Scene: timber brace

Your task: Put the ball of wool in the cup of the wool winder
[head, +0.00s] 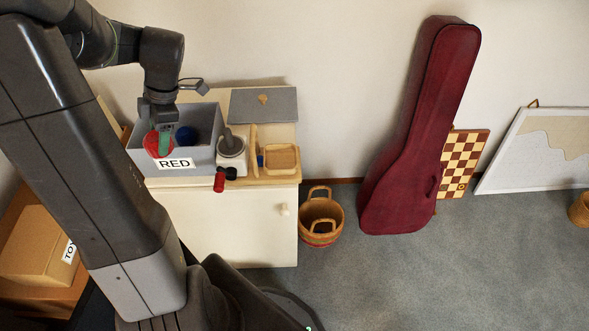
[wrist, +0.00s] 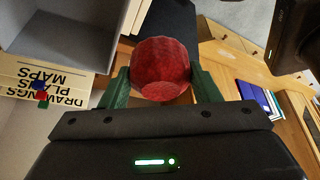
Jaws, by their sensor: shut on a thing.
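The red ball of wool (head: 152,145) is held between the green fingers of my gripper (head: 164,141), at the left front of a grey box. In the wrist view the red ball (wrist: 162,68) sits between both fingertips (wrist: 160,85). In the head view the ball overlaps the box's front wall; I cannot tell its exact height. The wool winder (head: 231,148) stands just right of the box, with a pale body, a dark grey upright part on top and a red-and-black handle (head: 219,182) at its front. The inside of its cup cannot be made out.
The grey box (head: 205,166) bears a RED label and has a dark blue ball (head: 186,134) inside. A wooden tray (head: 282,158) and grey board (head: 264,105) lie right of the winder on the cream cabinet (head: 235,215). Baskets (head: 320,218) stand on the floor.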

